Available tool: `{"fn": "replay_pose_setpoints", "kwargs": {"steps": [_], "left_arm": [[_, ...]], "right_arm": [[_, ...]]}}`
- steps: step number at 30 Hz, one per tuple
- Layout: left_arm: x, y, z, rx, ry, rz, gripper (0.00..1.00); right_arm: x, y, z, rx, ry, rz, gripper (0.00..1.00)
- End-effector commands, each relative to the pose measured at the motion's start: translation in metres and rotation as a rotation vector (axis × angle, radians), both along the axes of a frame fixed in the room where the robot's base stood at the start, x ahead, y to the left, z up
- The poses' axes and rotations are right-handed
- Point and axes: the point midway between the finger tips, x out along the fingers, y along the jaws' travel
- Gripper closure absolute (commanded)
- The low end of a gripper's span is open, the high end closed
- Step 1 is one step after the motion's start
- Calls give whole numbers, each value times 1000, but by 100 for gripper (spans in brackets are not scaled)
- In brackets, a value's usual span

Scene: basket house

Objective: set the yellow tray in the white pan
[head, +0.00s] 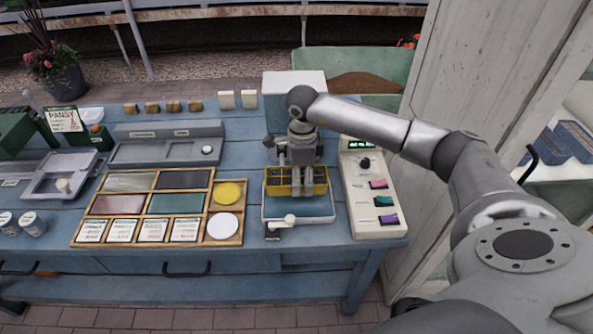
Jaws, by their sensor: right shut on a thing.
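The yellow tray (274,188) is a small open box with dark cells inside. My right gripper (302,184) points down from above and is shut on it. The tray appears level. It overlaps the far part of the white pan (268,209), a shallow pan with a pale rim and bluish floor near the table's front edge. I cannot tell whether the tray touches the pan or hangs just above it. The gripper and tray hide the pan's far side. My left gripper is not in view.
A white panel (371,205) with coloured switches stands close to the right of the pan. A wooden sorting board (160,243) lies to the left. A small white-ended lever (289,219) sits at the pan's front. A white box (294,83) stands behind.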

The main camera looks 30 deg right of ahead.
Motion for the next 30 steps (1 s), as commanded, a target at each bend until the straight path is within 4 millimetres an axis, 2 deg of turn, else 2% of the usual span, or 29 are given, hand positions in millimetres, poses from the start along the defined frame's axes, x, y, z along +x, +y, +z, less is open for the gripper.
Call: {"fn": "replay_pose_setpoints", "kwargs": {"steps": [6,10,14,21,30], "left_arm": [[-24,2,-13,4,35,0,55],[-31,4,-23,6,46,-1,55],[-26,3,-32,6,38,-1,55],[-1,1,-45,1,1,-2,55],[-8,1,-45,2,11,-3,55]], "right_arm": [[0,0,-19,1,0,0,68],[0,1,-34,2,0,1,68],[-1,0,-50,1,1,0,68],[0,0,-70,0,-1,0,68],[0,0,-70,0,-1,0,68]]}}
